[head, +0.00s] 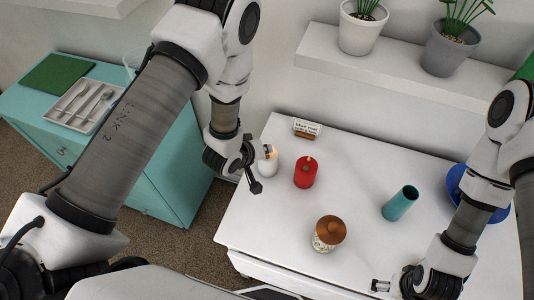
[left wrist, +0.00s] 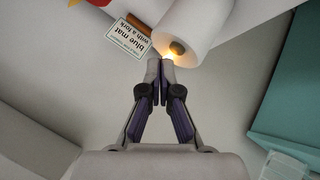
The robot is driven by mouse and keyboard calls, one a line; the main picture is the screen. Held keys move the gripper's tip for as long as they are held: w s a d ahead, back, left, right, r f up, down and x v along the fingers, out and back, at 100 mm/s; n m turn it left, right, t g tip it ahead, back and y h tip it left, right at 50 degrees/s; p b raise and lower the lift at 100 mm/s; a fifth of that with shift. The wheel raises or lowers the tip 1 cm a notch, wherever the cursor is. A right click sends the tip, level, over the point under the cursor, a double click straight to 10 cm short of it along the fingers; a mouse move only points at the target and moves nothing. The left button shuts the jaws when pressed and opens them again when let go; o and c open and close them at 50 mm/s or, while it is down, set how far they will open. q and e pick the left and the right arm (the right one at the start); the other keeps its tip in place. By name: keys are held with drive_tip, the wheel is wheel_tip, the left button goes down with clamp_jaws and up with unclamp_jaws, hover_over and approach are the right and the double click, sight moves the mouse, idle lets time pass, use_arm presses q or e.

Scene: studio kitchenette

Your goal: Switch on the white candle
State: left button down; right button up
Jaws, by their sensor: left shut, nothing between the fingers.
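The white candle (head: 268,167) stands upright near the left edge of the white table, with a warm flame glow at its top. In the left wrist view the candle (left wrist: 203,28) shows a dark round spot on its top, with the bright orange glow beside it. My left gripper (head: 263,155) is at the candle's top. In the left wrist view its fingertips (left wrist: 160,66) are together and empty, right by the glow; I cannot tell whether they touch the candle. My right gripper (head: 381,286) is low over the table's front; its opening is unclear.
A red candle (head: 305,174) stands right of the white one. A small sign (head: 306,129) is behind them. A wooden-lidded jar (head: 327,241), a teal cup (head: 399,205) and a blue dish (head: 456,180) are farther right. A teal cabinet (head: 170,165) stands left, beyond a gap.

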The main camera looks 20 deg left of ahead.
use_arm(q)
wheel_tip(320, 180, up, 6)
drive_tip(key=p, duration=0.5)
